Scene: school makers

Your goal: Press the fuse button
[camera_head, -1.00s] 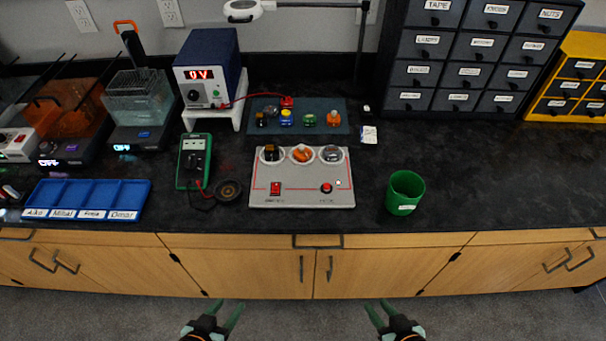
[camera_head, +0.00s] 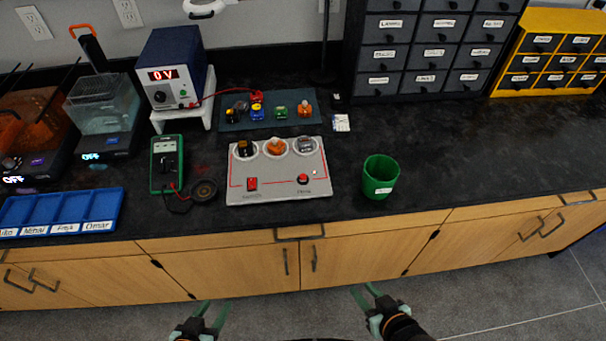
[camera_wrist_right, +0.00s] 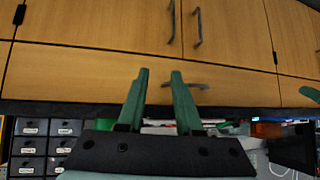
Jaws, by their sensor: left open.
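A light grey panel (camera_head: 280,189) lies on the dark counter. It has three round sockets along its back edge holding small parts, a red rocker switch (camera_head: 252,184) at front left and a round red button (camera_head: 303,179) at front right. The labels below them are too small to read; I take the round one as the fuse button. My left gripper (camera_head: 212,304) is open and empty, low in front of the cabinets. My right gripper (camera_head: 366,291) is also open and empty there, apart from the panel. In the right wrist view the right gripper's fingers (camera_wrist_right: 158,78) stand apart before cabinet doors.
A green cup (camera_head: 380,178) stands right of the panel. A multimeter (camera_head: 166,165) and blue tray (camera_head: 62,210) are to the left. A power supply (camera_head: 171,75) reading 0 V and a mat (camera_head: 268,118) with small parts are behind. The counter right of the cup is clear.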

